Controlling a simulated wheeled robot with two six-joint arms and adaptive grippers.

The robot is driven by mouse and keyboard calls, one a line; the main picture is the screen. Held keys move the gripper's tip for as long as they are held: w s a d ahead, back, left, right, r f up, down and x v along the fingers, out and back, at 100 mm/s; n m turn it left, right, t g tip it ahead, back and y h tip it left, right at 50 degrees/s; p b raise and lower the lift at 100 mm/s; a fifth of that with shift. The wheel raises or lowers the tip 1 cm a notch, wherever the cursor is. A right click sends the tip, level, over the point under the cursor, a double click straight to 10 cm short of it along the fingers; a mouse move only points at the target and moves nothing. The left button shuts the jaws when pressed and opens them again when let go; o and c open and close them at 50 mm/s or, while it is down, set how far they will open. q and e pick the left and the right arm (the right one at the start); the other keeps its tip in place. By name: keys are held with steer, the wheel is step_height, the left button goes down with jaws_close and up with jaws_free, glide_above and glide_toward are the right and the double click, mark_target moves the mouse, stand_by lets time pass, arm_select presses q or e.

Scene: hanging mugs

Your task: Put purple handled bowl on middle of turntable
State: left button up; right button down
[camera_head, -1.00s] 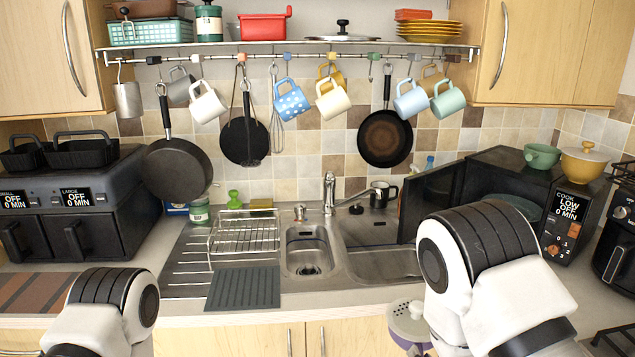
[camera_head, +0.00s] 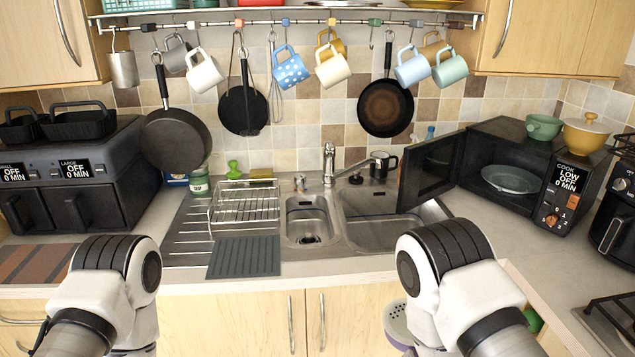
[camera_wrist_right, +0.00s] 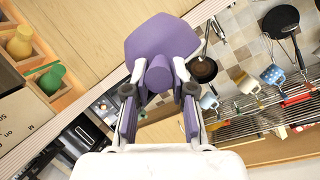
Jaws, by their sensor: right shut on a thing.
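The purple handled bowl (camera_wrist_right: 163,40) is in the right wrist view, its handle between the fingers of my right gripper (camera_wrist_right: 158,90), which is shut on it. In the head view, the bowl's pale, perforated inside (camera_head: 398,324) shows low beside my right arm, in front of the counter and partly hidden by the arm. The turntable (camera_head: 511,180) is a round glass plate inside the black microwave (camera_head: 568,200). The microwave door (camera_head: 432,170) stands open to the left. My left arm shows at lower left, but its gripper is out of view.
The sink (camera_head: 312,222) and dish rack (camera_head: 245,205) are in the middle of the counter. An open compartment with a green item (camera_head: 533,320) is at lower right. A green pot (camera_head: 543,127) and yellow pot (camera_head: 587,133) stand on the microwave.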

steer(key=shift+w+r, duration=0.2)
steer(key=shift+r, duration=0.55)
